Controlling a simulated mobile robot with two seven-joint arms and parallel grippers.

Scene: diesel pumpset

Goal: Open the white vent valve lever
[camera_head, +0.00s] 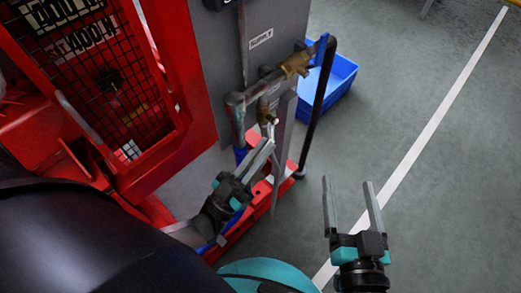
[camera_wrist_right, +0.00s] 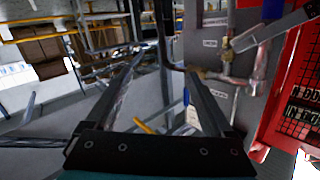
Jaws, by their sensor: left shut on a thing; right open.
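A brass valve (camera_head: 265,112) sits on the pipework beside the grey panel in the head view. A small white tip (camera_head: 275,122), apparently the vent valve lever, shows just beside it. My left gripper (camera_head: 268,143) is shut at this tip; its fingers hide most of what they hold. The right wrist view shows my left gripper's fingers (camera_wrist_right: 262,34) reaching to brass fittings (camera_wrist_right: 228,50) on the pipe. My right gripper (camera_head: 348,184) is open and empty over the floor to the right, apart from the pipework.
A blue bin (camera_head: 340,78) is behind. The red machine frame (camera_head: 180,150) crowds the left. The floor right is clear.

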